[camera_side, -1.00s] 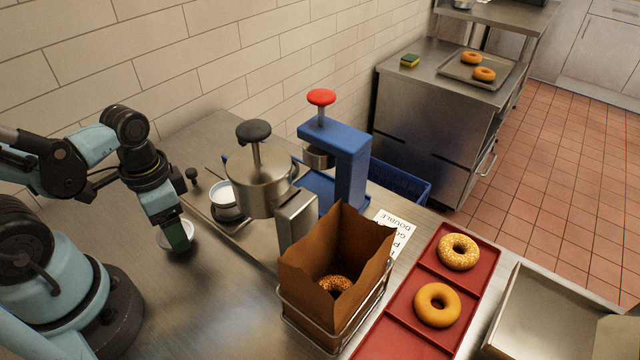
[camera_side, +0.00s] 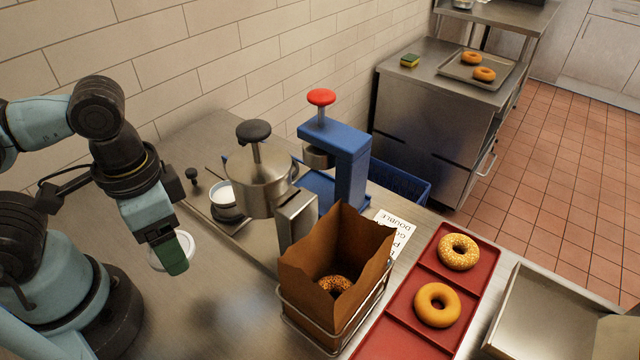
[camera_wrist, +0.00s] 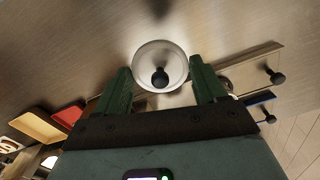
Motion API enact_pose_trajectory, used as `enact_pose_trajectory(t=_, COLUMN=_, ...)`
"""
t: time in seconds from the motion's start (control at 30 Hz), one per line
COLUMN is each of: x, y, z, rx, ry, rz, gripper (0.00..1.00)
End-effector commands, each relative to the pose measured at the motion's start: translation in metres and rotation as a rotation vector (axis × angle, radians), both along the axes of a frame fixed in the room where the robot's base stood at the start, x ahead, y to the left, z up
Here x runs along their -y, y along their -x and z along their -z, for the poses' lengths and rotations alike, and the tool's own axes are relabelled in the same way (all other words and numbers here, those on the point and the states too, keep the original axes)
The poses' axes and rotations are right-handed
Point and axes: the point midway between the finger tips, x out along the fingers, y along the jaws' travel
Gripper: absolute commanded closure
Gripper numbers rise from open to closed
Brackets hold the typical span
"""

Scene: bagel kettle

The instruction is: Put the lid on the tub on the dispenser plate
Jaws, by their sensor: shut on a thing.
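My gripper (camera_side: 172,254) has green fingers and is shut on the lid (camera_side: 186,240), a pale round disc held above the steel counter at the left. In the wrist view the lid (camera_wrist: 145,56) is a round, pale disc with a dark knob at its middle, between the fingertips of my gripper (camera_wrist: 160,84). The white tub (camera_side: 221,194) stands upright on the dispenser plate (camera_side: 229,214), beside the steel dispenser (camera_side: 258,180). The tub is up and to the right of my gripper in the side view. The dispenser partly hides the plate.
A blue press (camera_side: 345,165) with a red knob stands behind the dispenser. A paper bag (camera_side: 310,270) with a bagel sits in a wire holder in front. A red tray (camera_side: 395,330) holds bagels at the right. The counter (camera_side: 215,285) between gripper and bag is clear.

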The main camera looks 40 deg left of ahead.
Motion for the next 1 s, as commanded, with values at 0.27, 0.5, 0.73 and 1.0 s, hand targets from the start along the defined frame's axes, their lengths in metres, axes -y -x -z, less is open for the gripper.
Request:
enact_pose_trajectory(t=0.27, x=0.014, y=0.006, z=-0.011, rx=0.0, ry=0.0, rz=0.002, gripper=0.57)
enact_pose_trajectory(t=0.5, x=0.016, y=0.008, z=-0.044, rx=0.0, ry=0.0, rz=-0.001, gripper=0.57)
enact_pose_trajectory(t=0.73, x=0.016, y=0.007, z=-0.099, rx=0.0, ry=0.0, rz=-0.001, gripper=0.57)
enact_pose_trajectory(t=1.0, x=0.016, y=0.004, z=-0.149, rx=0.0, ry=0.0, rz=-0.011, gripper=0.57)
